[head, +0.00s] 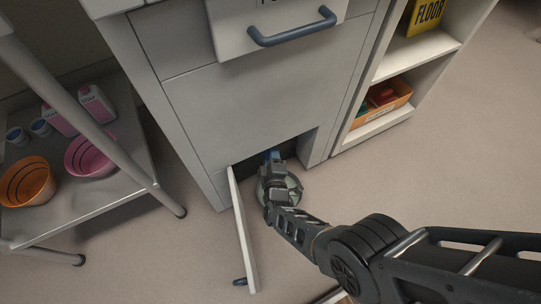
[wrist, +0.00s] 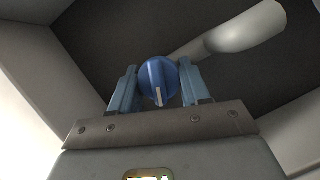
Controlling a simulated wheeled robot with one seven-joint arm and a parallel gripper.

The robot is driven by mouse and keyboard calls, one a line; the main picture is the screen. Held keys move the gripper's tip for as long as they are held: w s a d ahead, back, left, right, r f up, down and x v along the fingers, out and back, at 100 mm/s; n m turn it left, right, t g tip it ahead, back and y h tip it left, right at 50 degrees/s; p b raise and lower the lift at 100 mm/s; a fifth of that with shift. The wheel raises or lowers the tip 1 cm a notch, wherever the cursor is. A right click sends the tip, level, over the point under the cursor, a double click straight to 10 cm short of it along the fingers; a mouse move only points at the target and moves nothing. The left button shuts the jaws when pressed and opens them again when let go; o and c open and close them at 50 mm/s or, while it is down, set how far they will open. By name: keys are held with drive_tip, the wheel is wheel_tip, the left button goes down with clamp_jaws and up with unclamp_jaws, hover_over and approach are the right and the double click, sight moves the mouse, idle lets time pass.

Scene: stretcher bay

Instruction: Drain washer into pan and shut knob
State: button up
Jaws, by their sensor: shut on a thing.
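The washer (head: 235,115) is a pale grey cabinet with a low opening at its base. Its small white hatch door (head: 241,230) stands swung open. My gripper (head: 272,157) reaches into the opening. In the wrist view my gripper (wrist: 158,72) has its two blue-grey fingers on either side of the round blue knob (wrist: 157,78) and is shut on it. The white mark on the knob points down in that view. A pale curved spout (wrist: 245,28) shows at upper right there. A round, pale greenish pan (head: 293,184) sits on the floor under my gripper, partly hidden; its contents are unclear.
A metal cart (head: 95,195) at left holds an orange bucket (head: 27,184), a pink bucket (head: 90,157) and pink-and-white cartons (head: 96,103). At right, a white shelf (head: 425,47) holds an orange bin (head: 383,100) and a yellow sign (head: 425,14).

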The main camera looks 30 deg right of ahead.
drive_tip(key=shift+f+n+t+h+b, duration=0.1)
drive_tip(key=shift+n+t+h+b, duration=0.2)
drive_tip(key=shift+n+b, duration=0.55)
drive_tip(key=shift+f+n+t+h+b, duration=0.1)
drive_tip(key=shift+n+t+h+b, duration=0.3)
drive_tip(key=shift+n, duration=0.65)
drive_tip(key=o, duration=1)
drive_tip(key=shift+o, duration=0.2)
drive_tip(key=shift+r, duration=0.1)
drive_tip(key=p+v, duration=0.2)
drive_tip(key=v, duration=0.6)
drive_tip(key=shift+w, duration=0.1)
